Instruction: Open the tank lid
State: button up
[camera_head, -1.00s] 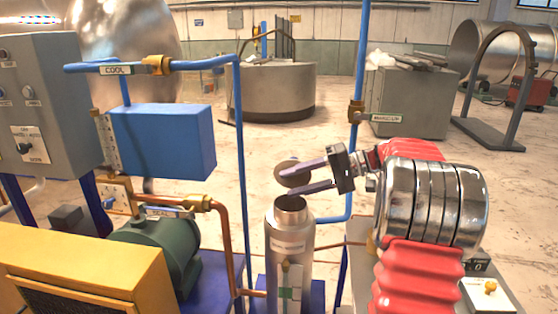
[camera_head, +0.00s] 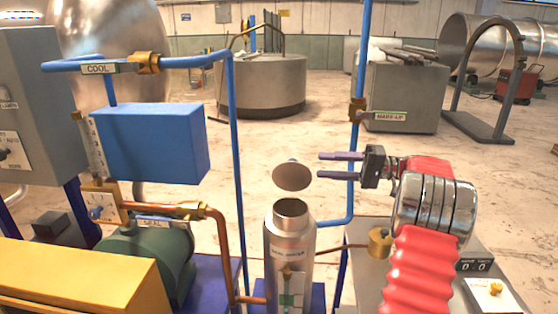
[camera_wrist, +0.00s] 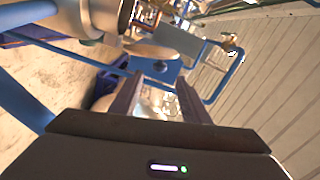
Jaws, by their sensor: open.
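The tank (camera_head: 288,250) is a narrow silver cylinder at bottom centre of the head view. Its round mouth is uncovered. The tank lid (camera_head: 292,176), a grey-brown disc, stands raised and tilted up above the back of the mouth. How it joins the tank is hard to see. My gripper (camera_head: 321,168) is just right of the lid, its two fingers open and pointing left, apart from the disc and empty. In the wrist view my gripper (camera_wrist: 157,78) also shows spread fingers with nothing held between them.
A blue vertical pipe (camera_head: 236,180) with a blue box (camera_head: 155,143) stands left of the tank. Another blue pipe (camera_head: 355,150) passes behind my gripper. A green motor (camera_head: 150,255) and yellow housing (camera_head: 80,280) fill the lower left. Open floor lies behind.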

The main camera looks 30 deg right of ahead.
aim_at(292, 172)
jog(key=shift+w+a, duration=0.2)
jog(key=shift+w, duration=0.25)
jog(key=x, duration=1.3)
jog(key=shift+a, duration=0.3)
jog(key=shift+w, duration=0.1)
jog(key=shift+d+f, duration=0.1)
grip_shut()
